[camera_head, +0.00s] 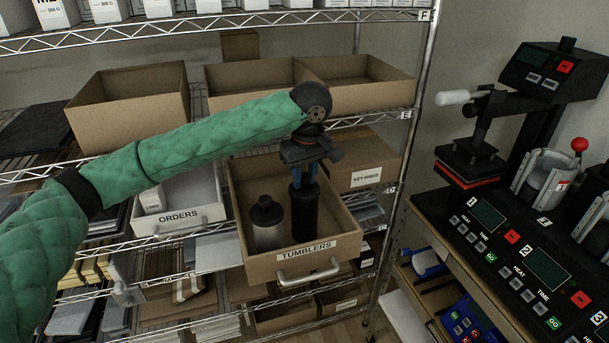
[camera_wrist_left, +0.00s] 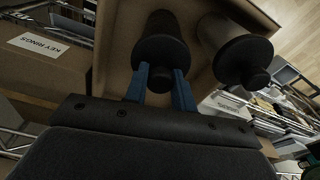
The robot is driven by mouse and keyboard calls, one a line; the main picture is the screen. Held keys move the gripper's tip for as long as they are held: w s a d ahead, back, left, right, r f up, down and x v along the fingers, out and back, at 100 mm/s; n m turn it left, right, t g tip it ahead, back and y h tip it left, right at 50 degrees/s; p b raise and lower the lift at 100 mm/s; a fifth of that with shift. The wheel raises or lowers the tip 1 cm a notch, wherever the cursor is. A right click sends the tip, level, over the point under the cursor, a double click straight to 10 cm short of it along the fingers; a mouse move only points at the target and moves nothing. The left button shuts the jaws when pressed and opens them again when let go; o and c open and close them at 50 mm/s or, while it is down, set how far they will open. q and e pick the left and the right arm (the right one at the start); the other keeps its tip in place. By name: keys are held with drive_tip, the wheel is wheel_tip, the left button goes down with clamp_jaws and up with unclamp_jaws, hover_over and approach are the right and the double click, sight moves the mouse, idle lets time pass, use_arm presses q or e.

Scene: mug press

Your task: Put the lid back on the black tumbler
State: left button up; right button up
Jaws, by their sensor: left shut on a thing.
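The black tumbler (camera_head: 304,218) stands upright in the open cardboard drawer labelled TUMBLERS (camera_head: 345,222). My left gripper (camera_head: 306,178) is directly above it, pointing down, with its blue fingers shut on the knob of the black lid (camera_head: 304,190). In the left wrist view the fingers (camera_wrist_left: 161,90) straddle the knob, and the lid (camera_wrist_left: 160,50) covers the mouth of the black tumbler (camera_wrist_left: 161,22). The lid looks in line with the tumbler; whether it is fully seated I cannot tell. My right gripper is not in view.
A grey tumbler with a black lid (camera_head: 268,230) stands close to the left in the same drawer. The ORDERS tray (camera_head: 180,216) is to the left, and the KEY RINGS box (camera_head: 366,177) is to the right. Wire shelves surround the drawer. Presses (camera_head: 480,160) stand at the far right.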

use_arm(q)
drive_tip(key=shift+p, duration=0.45)
idle(0.5)
drive_tip(key=o, duration=1.5)
drive_tip(key=shift+r, duration=0.15)
drive_tip(key=shift+r+p, duration=2.2)
drive_tip(key=shift+p, duration=0.1)
drive_tip(key=shift+r+p, duration=0.75)
drive_tip(key=shift+r, duration=0.4)
